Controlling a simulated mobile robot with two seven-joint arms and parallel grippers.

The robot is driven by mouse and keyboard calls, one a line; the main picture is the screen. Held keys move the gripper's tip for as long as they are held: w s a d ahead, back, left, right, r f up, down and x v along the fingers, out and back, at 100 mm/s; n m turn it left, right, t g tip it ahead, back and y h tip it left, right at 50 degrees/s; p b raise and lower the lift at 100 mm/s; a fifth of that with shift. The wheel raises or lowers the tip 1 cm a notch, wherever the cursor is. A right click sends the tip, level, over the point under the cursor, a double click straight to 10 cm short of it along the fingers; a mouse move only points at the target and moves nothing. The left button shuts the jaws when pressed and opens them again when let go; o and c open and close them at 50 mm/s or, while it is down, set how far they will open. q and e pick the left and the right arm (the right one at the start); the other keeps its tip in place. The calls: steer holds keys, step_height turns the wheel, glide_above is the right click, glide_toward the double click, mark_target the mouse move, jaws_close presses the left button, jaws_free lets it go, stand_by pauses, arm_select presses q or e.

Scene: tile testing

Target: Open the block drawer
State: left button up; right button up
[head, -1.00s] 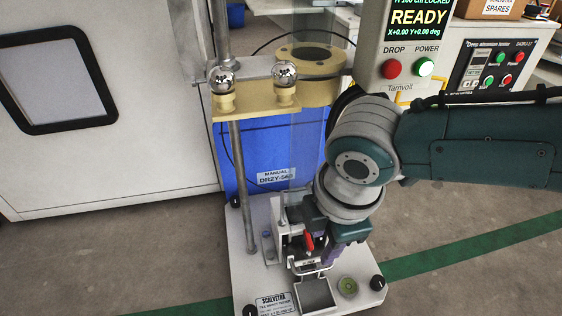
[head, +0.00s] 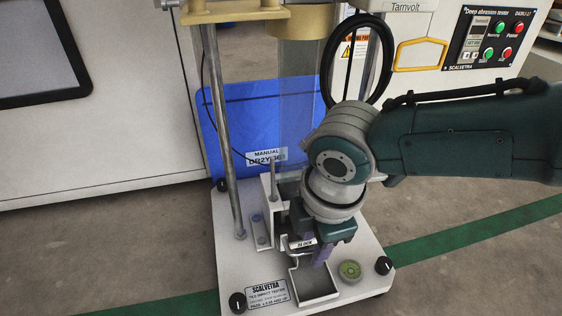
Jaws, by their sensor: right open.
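The block drawer front (head: 301,244), with a white label partly covered by my gripper, sits low on the tester's white base. A thin metal handle (head: 298,253) shows just below the label. My right gripper (head: 316,251) is open and points down at the drawer front, its purple fingers close to the label and handle. Whether the fingers touch or straddle the handle cannot be told. The drawer body behind is hidden by my wrist. My left gripper is out of view.
A grey square open-topped tray (head: 315,284) lies just in front of the handle. A steel post (head: 222,140) and blue panel (head: 240,112) stand behind left.

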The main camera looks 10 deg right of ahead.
jaws_close()
stand_by(1.3)
